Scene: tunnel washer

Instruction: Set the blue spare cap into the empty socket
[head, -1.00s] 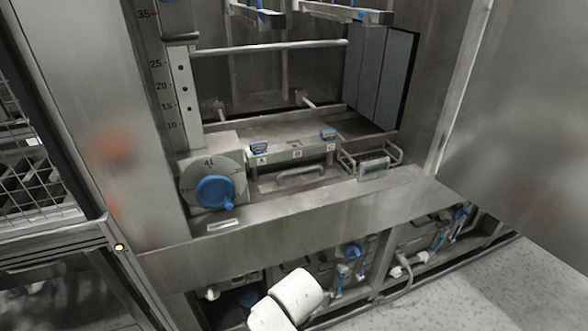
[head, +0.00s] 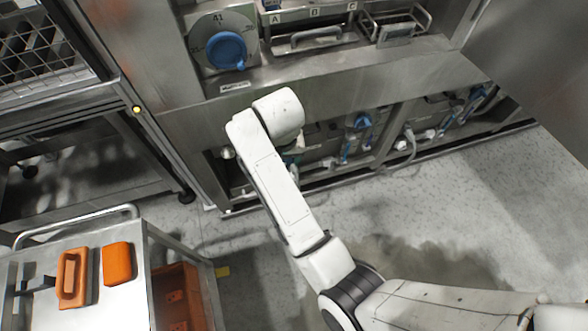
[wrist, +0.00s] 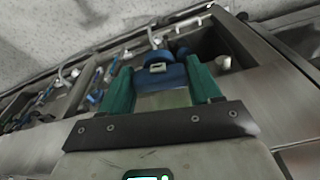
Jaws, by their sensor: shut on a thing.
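The blue spare cap (wrist: 165,79) shows in the wrist view between the two green fingers of my gripper (wrist: 160,86), which is shut on it. In the head view my white arm hides most of my gripper; only a bit of green shows beside it, low in front of the machine. The socket row lies at the top edge of the head view, above the labels A, B and C (head: 313,13). A blue cap (head: 271,4) shows partly above label A. The top edge cuts off the sockets above B and C, so the empty one cannot be seen now.
A dial with a blue knob (head: 227,50) sits left of the labels. A steel ledge (head: 340,82) juts out below, over a low bay with blue-handled valves (head: 357,130). A trolley (head: 118,300) with orange things stands lower left. Open floor lies right.

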